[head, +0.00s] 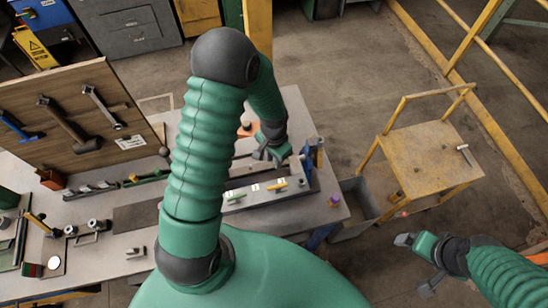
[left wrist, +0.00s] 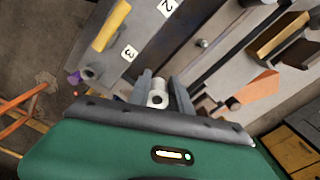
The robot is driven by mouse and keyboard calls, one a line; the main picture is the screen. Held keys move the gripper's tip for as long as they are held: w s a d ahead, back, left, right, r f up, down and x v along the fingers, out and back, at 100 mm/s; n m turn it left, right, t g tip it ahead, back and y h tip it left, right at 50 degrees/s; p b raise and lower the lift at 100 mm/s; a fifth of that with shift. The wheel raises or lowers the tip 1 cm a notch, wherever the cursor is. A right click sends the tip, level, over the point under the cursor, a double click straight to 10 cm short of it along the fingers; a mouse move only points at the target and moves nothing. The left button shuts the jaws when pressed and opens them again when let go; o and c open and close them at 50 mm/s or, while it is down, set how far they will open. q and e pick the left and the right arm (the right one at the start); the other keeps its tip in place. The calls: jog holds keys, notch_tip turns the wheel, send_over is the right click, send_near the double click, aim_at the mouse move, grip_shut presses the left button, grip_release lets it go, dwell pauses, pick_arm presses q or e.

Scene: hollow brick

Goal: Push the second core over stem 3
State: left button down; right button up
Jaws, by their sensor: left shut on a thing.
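My left gripper (left wrist: 163,84) is shut on a light grey hollow core (left wrist: 157,98), whose open end faces the wrist camera. In the head view the same gripper (head: 266,153) is above the far side of the bench, and the core cannot be made out. Below it is a grey board with a label marked 3 (left wrist: 129,53) and one marked 2 (left wrist: 168,7). A grey round piece (left wrist: 90,73) with a dark centre is on the board near label 3; I cannot tell whether it is a stem or a core. My right gripper (head: 416,264) is open and empty, clear of the bench.
A yellow bar (left wrist: 111,25) lies on the board beside label 3. A purple piece (head: 334,200) is near the bench's right end. A grey bin (head: 356,209) and a yellow cart (head: 430,158) stand to the right. A tool panel (head: 75,100) rises at left.

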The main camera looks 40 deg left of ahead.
pick_arm(q)
jog(key=shift+a+f, duration=0.1)
jog(key=shift+f, duration=0.1)
pick_arm(e)
jog(key=shift+f, duration=0.15)
pick_arm(q)
jog(key=shift+a+f, duration=0.25)
jog(key=shift+f, duration=0.05)
jog(key=shift+f+b, duration=0.1)
jog(key=shift+b, duration=0.2)
pick_arm(e)
jog(key=shift+a+f, duration=0.15)
jog(key=shift+a, duration=0.2)
pick_arm(q)
jog(key=shift+d+f, duration=0.15)
pick_arm(e)
jog(key=shift+d+f, duration=0.15)
jog(key=shift+f, duration=0.05)
pick_arm(q)
jog(key=shift+f+b, duration=0.5)
pick_arm(e)
jog(key=shift+f, duration=0.3)
pick_arm(q)
jog(key=c, duration=1.1)
grip_release()
jog(key=shift+r, duration=0.1)
